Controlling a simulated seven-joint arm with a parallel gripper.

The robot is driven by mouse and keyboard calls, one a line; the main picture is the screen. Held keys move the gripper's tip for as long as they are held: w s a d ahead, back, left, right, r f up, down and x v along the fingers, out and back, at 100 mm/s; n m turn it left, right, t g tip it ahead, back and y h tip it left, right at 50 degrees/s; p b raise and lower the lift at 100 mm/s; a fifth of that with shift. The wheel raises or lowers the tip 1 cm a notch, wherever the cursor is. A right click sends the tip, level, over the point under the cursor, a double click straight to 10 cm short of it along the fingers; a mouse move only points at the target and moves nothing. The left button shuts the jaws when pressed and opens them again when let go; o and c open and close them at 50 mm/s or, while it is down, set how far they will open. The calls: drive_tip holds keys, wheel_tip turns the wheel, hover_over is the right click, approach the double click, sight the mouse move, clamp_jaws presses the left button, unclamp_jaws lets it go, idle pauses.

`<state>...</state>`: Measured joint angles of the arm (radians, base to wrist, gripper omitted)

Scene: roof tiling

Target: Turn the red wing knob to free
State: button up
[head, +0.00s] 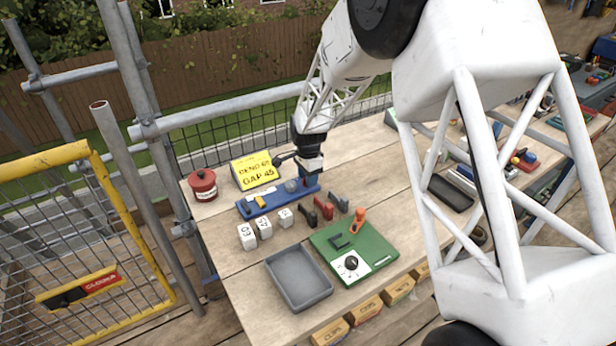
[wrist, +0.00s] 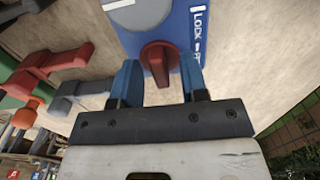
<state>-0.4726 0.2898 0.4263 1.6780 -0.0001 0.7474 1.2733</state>
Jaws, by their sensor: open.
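The red wing knob (wrist: 159,62) shows in the wrist view on the blue plate (wrist: 180,22). Its wing runs roughly up and down in that picture, slightly tilted. White lettering beside it reads LOCK, then a partly hidden word. My gripper (wrist: 160,78) is open, with one blue finger on each side of the knob; I cannot tell whether they touch it. In the head view my gripper (head: 308,180) is at the right end of the blue plate (head: 255,208), and the knob is hidden there.
Red and grey clips (head: 322,207) and white numbered blocks (head: 264,227) lie in front of the plate. A yellow sign (head: 254,170) and a red tin (head: 203,185) stand behind and left. A grey tray (head: 272,268) and a green board (head: 375,245) are nearer.

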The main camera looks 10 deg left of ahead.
drive_tip(key=shift+r, duration=3.9)
drive_tip(key=s+d+r+n+t, duration=0.1)
drive_tip(key=s+d+r+n, duration=0.1)
drive_tip(key=s+d+r, duration=0.85)
drive_tip(key=s+d+r+n, duration=0.2)
drive_tip(key=s+d+r, duration=0.45)
drive_tip(key=d, duration=0.65)
drive_tip(key=s+d+n, duration=0.1)
drive_tip(key=s+d, duration=0.3)
drive_tip(key=s, duration=0.4)
drive_tip(key=s+d+r+n+t, duration=0.1)
drive_tip(key=s+d+n, duration=0.1)
drive_tip(key=s+d, duration=0.3)
drive_tip(key=s+d+r+n, duration=0.1)
drive_tip(key=s+d, duration=0.4)
drive_tip(key=s, duration=0.8)
drive_tip(key=shift+n+t, duration=0.3)
drive_tip(key=shift+n, duration=0.2)
